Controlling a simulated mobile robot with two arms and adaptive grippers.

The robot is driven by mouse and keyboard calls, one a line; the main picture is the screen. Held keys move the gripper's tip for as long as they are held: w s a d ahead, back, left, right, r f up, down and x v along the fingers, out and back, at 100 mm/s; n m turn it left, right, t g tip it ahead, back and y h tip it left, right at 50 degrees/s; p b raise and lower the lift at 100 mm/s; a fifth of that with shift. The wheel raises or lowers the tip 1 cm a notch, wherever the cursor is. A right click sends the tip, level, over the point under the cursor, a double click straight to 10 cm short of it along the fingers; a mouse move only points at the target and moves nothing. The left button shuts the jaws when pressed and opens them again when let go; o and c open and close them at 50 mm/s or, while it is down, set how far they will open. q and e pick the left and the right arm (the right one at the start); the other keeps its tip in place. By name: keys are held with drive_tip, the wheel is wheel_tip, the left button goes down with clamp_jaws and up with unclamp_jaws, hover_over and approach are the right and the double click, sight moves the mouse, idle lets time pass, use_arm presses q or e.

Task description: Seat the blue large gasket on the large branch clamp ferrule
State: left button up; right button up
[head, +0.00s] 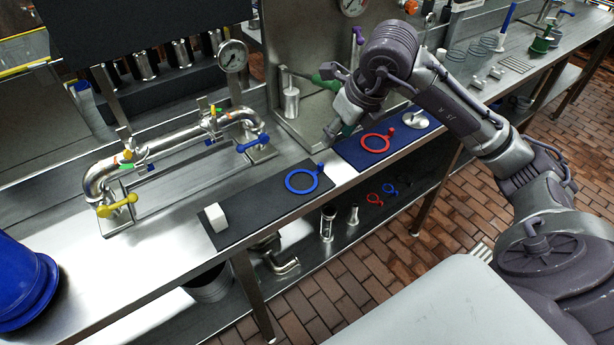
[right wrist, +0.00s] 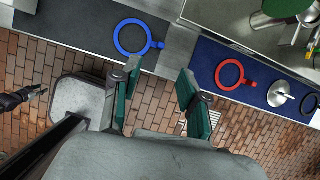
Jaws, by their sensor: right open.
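The blue large gasket (head: 302,181), a ring with a tab, lies flat on a dark mat (head: 262,207); it also shows in the right wrist view (right wrist: 119,46). My right gripper (head: 331,132) is above the bench, beyond the blue ring in the head view. In the right wrist view its green-padded fingers (right wrist: 160,95) are apart with nothing between them. A bent steel pipe assembly (head: 170,142) stands at the left; I cannot tell which part is the large branch ferrule. A dark shape at the left edge of the right wrist view may be my left gripper (right wrist: 22,97).
A red gasket (head: 376,143) and a metal disc part (head: 415,121) lie on a blue mat (head: 352,154) to the right. A white block (head: 215,217) sits on the dark mat. A blue drum (head: 25,285) stands at the left. Small parts lie on the lower shelf.

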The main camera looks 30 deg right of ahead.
hover_over(321, 164)
drive_tip(key=s, duration=0.2)
wheel_tip(321, 164, down, 8)
drive_tip(key=shift+s+r, duration=0.1)
drive_tip(key=shift+r, duration=0.15)
drive_tip(key=shift+p+x, duration=0.85)
drive_tip(key=shift+x, duration=1.85)
drive_tip(key=shift+s+d, duration=0.1)
drive_tip(key=shift+d, duration=0.05)
clamp_jaws()
